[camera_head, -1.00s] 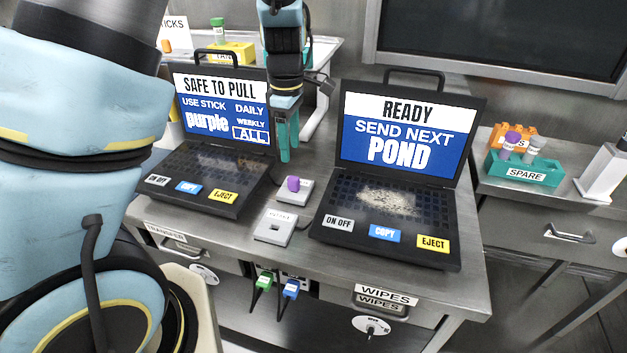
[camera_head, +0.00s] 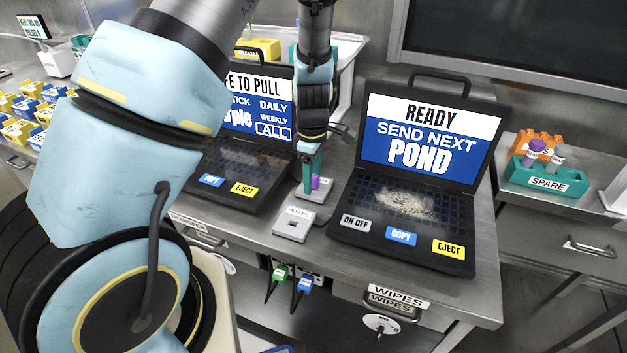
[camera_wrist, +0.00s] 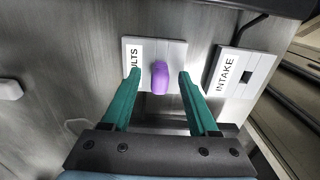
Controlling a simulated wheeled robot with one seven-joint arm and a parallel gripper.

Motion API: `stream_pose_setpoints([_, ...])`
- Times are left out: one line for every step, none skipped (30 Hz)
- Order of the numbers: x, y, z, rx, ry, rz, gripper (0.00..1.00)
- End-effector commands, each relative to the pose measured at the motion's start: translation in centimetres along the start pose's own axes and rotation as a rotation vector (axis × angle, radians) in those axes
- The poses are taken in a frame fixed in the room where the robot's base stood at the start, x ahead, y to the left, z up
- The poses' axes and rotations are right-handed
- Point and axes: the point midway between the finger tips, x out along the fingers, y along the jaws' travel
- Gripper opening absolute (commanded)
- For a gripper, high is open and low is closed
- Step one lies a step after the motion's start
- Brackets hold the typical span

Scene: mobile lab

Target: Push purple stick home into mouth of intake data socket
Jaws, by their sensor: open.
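The purple stick (camera_wrist: 160,78) stands in the white socket block labelled as results (camera_wrist: 172,48), its label partly hidden. In the head view the stick (camera_head: 315,182) shows beside my fingers. My gripper (camera_wrist: 160,85) is open, with one teal finger on each side of the stick and no clear contact. In the head view my gripper (camera_head: 309,190) is low over that block. The intake data socket (camera_wrist: 231,72) is a separate white block to the right in the wrist view, its dark mouth empty. It also shows in front of the results block in the head view (camera_head: 293,226).
A laptop reading READY (camera_head: 432,130) stands right of the sockets. A laptop reading SAFE TO PULL (camera_head: 235,160) stands left, partly behind my arm. A teal SPARE rack (camera_head: 547,178) with tubes is at the right. Bare bench (camera_head: 335,250) lies in front of the sockets.

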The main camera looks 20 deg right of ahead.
Motion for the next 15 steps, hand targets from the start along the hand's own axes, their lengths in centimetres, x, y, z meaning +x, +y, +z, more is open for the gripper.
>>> stream_pose_setpoints([0.0, 0.03, 0.0, 0.0, 0.0, 0.001, 0.6])
stream_pose_setpoints([0.0, 0.03, 0.0, 0.0, 0.0, 0.001, 0.6])
stream_pose_setpoints([-0.01, 0.03, 0.0, 0.0, 0.0, 0.001, 0.6])
stream_pose_setpoints([-0.02, 0.03, 0.0, 0.0, 0.0, 0.001, 0.6])
stream_pose_setpoints([-0.02, 0.03, -0.01, 0.0, 0.0, 0.001, 0.57])
stream_pose_setpoints([-0.02, 0.03, -0.01, 0.0, 0.0, 0.001, 0.52])
stream_pose_setpoints([-0.03, 0.03, -0.01, 0.0, 0.0, 0.001, 0.49])
stream_pose_setpoints([-0.03, 0.03, -0.01, 0.0, 0.0, 0.001, 0.45])
stream_pose_setpoints([-0.03, 0.03, -0.01, 0.0, 0.0, 0.001, 0.41])
stream_pose_setpoints([-0.04, 0.03, -0.01, 0.0, 0.0, 0.001, 0.38])
stream_pose_setpoints([-0.04, 0.03, -0.01, 0.0, 0.0, 0.001, 0.34])
stream_pose_setpoints([-0.04, 0.03, -0.01, 0.0, 0.0, 0.001, 0.3])
stream_pose_setpoints([-0.04, 0.03, -0.01, 0.0, 0.0, 0.001, 0.26])
stream_pose_setpoints([-0.05, 0.03, -0.01, 0.0, 0.0, 0.001, 0.23])
stream_pose_setpoints([-0.05, 0.03, -0.01, 0.0, 0.0, 0.001, 0.18])
